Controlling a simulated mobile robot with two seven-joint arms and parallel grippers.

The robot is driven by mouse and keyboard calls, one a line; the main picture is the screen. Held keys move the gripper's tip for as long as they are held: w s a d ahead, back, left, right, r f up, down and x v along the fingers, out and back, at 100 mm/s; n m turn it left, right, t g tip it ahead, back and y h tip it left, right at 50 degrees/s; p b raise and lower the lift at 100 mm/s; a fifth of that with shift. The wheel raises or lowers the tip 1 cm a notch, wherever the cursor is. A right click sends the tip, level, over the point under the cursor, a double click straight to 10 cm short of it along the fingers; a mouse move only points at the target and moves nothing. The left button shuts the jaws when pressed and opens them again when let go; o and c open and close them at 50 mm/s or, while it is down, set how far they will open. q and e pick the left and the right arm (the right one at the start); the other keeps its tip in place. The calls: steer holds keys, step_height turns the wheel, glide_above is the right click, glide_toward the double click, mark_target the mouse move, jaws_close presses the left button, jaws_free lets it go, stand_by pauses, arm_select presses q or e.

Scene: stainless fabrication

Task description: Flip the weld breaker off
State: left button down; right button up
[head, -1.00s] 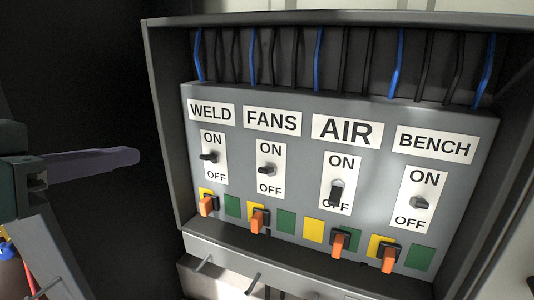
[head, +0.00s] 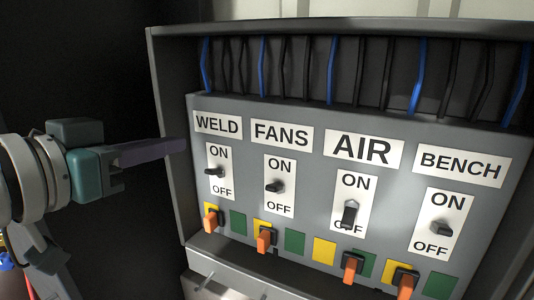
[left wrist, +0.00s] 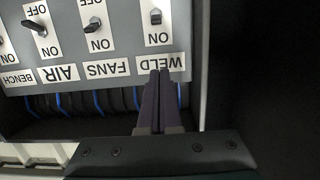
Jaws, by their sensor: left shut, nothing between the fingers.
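The weld breaker (head: 214,171) is a small dark lever on a white ON/OFF plate under the WELD label (head: 218,125), at the panel's left end. I cannot tell its exact setting. It also shows upside down at the top of the left wrist view (left wrist: 156,16). My left gripper (head: 182,146) is shut and empty, its purple fingers together and pointing right at the panel's left side. In the left wrist view the fingertips (left wrist: 160,73) overlap the edge of the WELD label, short of the lever in the picture. My right gripper is not in view.
FANS (head: 275,186), AIR (head: 349,214) and BENCH (head: 442,228) levers stand to the right. Orange handles (head: 210,220) on yellow and green squares sit below. The grey box's left wall (head: 172,130) rises beside my fingers. Blue and black wires run above.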

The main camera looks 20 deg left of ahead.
arm_select(q)
steer(key=p, duration=0.1)
glide_above(214, 172)
steer(key=s+a, duration=0.1)
steer(key=s, duration=0.2)
steer(key=shift+a+f, duration=0.15)
steer(key=shift+f, duration=0.1)
step_height(214, 172, down, 4)
steer(key=shift+w+r+p, duration=0.15)
steer(key=shift+r+p, duration=0.1)
steer(key=shift+p, duration=0.15)
steer(key=shift+f, duration=0.45)
